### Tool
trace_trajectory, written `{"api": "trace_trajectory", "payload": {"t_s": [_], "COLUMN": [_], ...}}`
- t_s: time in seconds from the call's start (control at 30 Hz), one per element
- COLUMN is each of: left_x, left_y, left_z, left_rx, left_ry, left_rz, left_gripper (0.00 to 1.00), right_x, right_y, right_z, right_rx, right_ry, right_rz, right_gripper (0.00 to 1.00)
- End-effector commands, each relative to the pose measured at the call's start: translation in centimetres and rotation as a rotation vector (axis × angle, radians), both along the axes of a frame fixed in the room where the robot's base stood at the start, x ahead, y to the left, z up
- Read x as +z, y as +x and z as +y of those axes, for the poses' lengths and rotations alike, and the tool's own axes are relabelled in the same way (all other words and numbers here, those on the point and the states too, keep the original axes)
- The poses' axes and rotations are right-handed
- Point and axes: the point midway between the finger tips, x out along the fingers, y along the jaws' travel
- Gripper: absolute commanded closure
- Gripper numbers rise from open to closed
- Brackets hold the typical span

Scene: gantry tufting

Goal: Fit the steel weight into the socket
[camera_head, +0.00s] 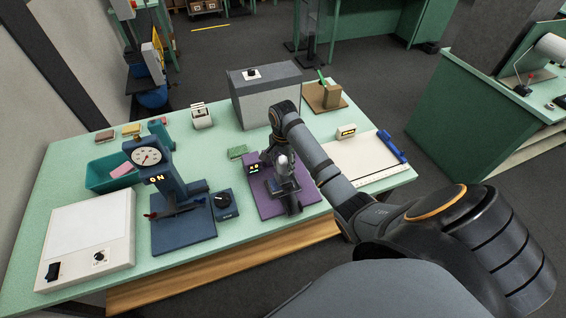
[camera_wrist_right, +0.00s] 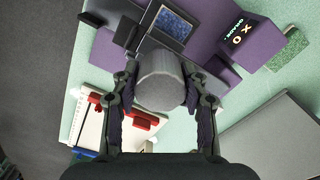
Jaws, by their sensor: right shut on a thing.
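The steel weight (camera_wrist_right: 161,82) is a plain grey cylinder held between the two fingers of my right gripper (camera_wrist_right: 162,98). In the head view the silver weight (camera_head: 283,161) shows just below the right gripper (camera_head: 280,152), over the purple fixture (camera_head: 265,201). A grey block with a blue speckled face (camera_wrist_right: 172,27) lies beyond the weight in the wrist view. The socket is not clearly visible; the weight and gripper cover part of the fixture. My left gripper is not in view.
A blue dial-gauge stand (camera_head: 181,230) and a knob box (camera_head: 224,205) stand left of the fixture. A grey box (camera_head: 264,95) stands behind. A green sponge (camera_head: 237,152) lies nearby. A teal tray (camera_head: 98,178) is far left.

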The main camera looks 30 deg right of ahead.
Motion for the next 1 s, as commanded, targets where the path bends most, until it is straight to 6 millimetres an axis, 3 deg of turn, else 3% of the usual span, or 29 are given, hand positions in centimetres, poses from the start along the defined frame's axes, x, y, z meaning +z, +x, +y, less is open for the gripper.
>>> {"api": "trace_trajectory", "payload": {"t_s": [0.9, 0.93, 1.0], "left_x": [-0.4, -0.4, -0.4], "left_y": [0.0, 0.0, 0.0], "left_z": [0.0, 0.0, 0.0], "left_rx": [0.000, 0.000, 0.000], "left_ry": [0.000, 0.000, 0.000], "left_rz": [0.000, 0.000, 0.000], "left_gripper": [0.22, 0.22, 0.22], "right_x": [-1.6, -1.6, -1.6], "right_y": [0.1, 0.1, 0.1], "right_z": [0.0, 0.0, 0.0], "right_rx": [0.000, 0.000, 0.000], "right_ry": [0.000, 0.000, 0.000], "right_rz": [-0.002, -0.003, -0.002], "right_gripper": [0.93, 0.53, 0.43]}}
